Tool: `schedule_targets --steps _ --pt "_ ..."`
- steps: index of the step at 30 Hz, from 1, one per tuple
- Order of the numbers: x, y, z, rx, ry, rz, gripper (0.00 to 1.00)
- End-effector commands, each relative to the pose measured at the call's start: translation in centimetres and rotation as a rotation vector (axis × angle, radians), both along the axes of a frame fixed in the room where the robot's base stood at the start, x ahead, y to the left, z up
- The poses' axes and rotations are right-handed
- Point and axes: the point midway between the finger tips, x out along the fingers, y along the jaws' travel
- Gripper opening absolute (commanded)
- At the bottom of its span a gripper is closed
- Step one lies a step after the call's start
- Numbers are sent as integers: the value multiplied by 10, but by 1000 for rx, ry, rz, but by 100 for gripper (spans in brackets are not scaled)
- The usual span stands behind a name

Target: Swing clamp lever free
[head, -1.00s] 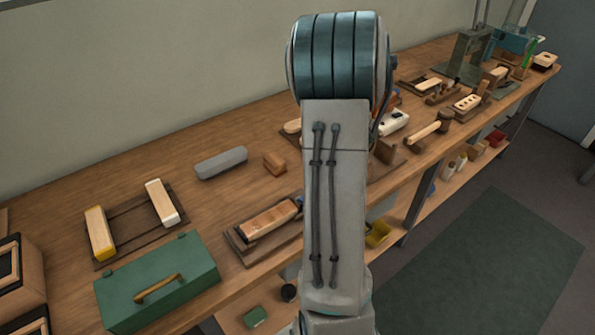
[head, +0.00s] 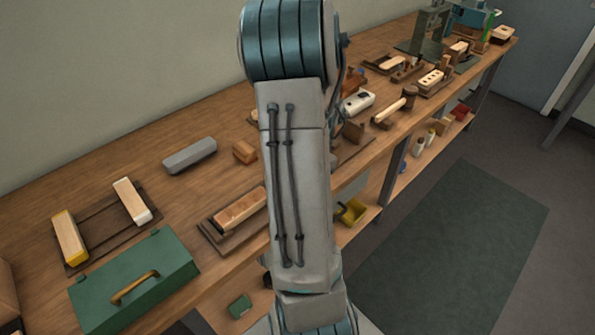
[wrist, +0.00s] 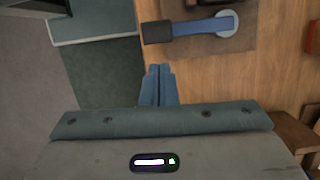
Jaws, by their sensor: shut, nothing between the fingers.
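In the wrist view the clamp lever (wrist: 207,26) is a blue bar with a dark grip (wrist: 157,32) at its left end. Its right end sits on a pale round pivot (wrist: 229,22), over a brown plate (wrist: 205,46). The grip lies near the bench edge. My gripper (wrist: 158,68) is shut and empty, its blue fingers just below the grip in the picture and apart from it. In the head view my arm hides the gripper and lever. A brown base (head: 217,237) holding a wooden block (head: 240,209) shows left of my arm.
On the bench are a green toolbox (head: 165,282), a grey block (head: 190,155), a small wooden block (head: 244,152) and a mallet (head: 396,105). A yellow bin (head: 353,211) sits below. Floor with a green mat (head: 450,250) lies open at right.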

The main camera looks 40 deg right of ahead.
Motion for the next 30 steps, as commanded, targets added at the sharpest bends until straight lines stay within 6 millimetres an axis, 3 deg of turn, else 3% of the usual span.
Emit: schedule_targets --steps 3,9,15,21,30 --pt "2 -24 1 -2 0 2 0" --pt "4 -32 52 -4 -4 7 0" --pt "4 -40 84 -2 -2 7 0" --pt "4 -43 97 -1 0 5 0" --pt "3 -43 97 -1 1 5 0"
